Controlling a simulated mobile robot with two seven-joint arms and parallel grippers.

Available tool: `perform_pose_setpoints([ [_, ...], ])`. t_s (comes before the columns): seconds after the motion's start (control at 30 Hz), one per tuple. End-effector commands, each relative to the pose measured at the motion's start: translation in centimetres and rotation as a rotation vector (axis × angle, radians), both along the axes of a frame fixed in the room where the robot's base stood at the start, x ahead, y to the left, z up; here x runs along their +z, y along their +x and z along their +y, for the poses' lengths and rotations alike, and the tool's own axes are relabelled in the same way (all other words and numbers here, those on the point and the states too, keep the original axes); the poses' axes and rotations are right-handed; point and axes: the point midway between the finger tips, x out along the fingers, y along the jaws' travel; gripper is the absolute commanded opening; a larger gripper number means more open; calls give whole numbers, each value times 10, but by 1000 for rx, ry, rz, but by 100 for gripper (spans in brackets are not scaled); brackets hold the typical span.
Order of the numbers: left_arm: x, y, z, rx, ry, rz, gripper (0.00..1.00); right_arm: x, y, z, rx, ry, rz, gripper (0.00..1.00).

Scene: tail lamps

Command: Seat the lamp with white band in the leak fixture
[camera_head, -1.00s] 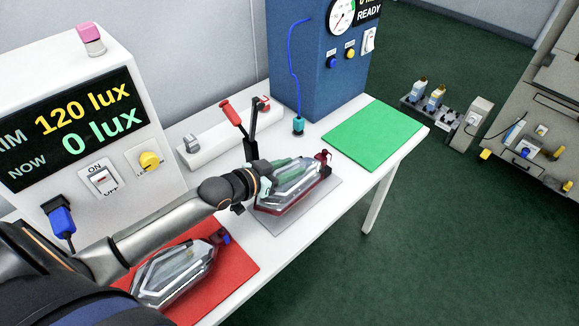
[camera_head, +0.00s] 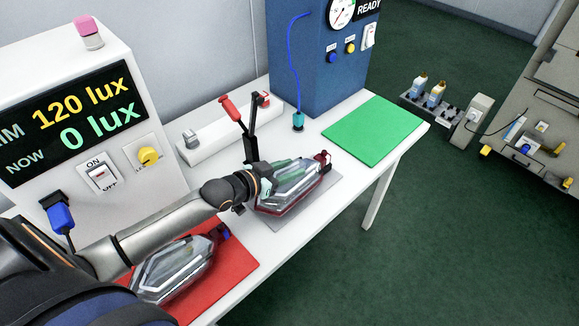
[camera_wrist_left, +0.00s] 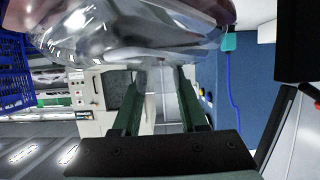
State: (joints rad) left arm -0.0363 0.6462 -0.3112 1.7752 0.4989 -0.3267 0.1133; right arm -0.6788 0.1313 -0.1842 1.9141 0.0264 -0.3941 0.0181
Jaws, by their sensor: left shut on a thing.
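A clear lamp with a dark red edge (camera_head: 298,190) lies on a grey plate (camera_head: 327,196) at the middle of the white table, beside a black upright clamp with a red handle (camera_head: 236,115). The lamp fills the top of the left wrist view (camera_wrist_left: 130,40), above the green fingers of the gripper (camera_wrist_left: 160,90). A second clear lamp (camera_head: 175,274) lies on a red mat, partly behind my left arm. I cannot tell which lamp has the white band. My right gripper is not in view.
A green mat (camera_head: 374,131) lies empty at the table's right end. A blue cabinet (camera_head: 318,70) with a gauge and blue hose stands behind. A white lux meter box (camera_head: 80,110) stands at left. The red mat (camera_head: 237,265) is in front.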

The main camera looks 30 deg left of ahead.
Motion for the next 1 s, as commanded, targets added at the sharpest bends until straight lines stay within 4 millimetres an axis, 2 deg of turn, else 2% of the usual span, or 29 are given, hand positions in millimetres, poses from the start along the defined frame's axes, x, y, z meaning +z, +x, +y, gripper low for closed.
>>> perform_pose_setpoints([
  [0.2,-6,1,0,0,0,-4,0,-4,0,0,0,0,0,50],
  [0.23,-5,1,0,0,0,-4,46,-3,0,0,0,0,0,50],
  [0.5,-6,0,0,0,0,-1,76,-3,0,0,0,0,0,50],
  [0.83,-7,-3,1,0,1,4,77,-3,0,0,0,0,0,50],
  [1.0,-1,-17,6,0,2,3,77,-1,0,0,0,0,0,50],
])
